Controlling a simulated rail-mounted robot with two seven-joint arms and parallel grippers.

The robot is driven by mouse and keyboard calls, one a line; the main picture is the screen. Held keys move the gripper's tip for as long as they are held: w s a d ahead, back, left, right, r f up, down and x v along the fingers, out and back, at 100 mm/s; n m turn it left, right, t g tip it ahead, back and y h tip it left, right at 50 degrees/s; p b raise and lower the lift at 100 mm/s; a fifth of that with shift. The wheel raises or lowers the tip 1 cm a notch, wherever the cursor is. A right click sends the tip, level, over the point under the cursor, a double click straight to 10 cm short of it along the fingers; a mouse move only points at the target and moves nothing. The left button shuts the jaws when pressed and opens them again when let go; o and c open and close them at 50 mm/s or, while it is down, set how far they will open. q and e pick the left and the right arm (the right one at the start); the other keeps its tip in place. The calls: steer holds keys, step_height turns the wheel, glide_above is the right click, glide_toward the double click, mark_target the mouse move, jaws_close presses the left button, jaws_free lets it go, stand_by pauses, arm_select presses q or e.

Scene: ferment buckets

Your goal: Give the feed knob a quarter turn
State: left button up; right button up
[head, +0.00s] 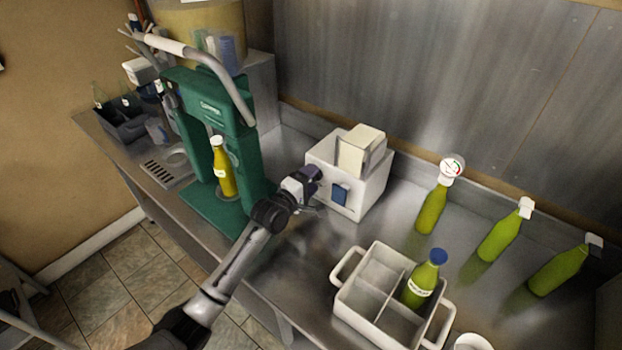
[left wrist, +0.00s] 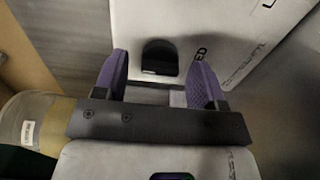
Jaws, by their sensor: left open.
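The feed knob (left wrist: 160,57) is a dark, round-topped knob on the white face of a box-shaped machine (head: 375,184). Part of a printed label, ending in "ED", shows beside it. In the left wrist view the knob appears between the two purple fingers of my left gripper (left wrist: 161,78), with a gap on each side. The gripper is open, and I cannot tell how far the fingertips are from the face. In the head view my left gripper (head: 314,181) is at the machine's left front side and the knob is hidden. My right gripper is not in view.
A green press (head: 201,112) with a yellow bottle (head: 222,170) stands left of my arm. A white divided carrier (head: 363,308) holding a blue-capped bottle (head: 421,284) is in front. Several green bottles stand or lean at right. Bare steel counter lies between machine and carrier.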

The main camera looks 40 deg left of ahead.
arm_select(q)
steer(key=shift+w, duration=0.15)
steer(key=shift+c, duration=0.5)
steer(key=c, duration=0.8)
steer(key=m+p, duration=0.4)
steer(key=m, duration=1.2)
stand_by(0.5)
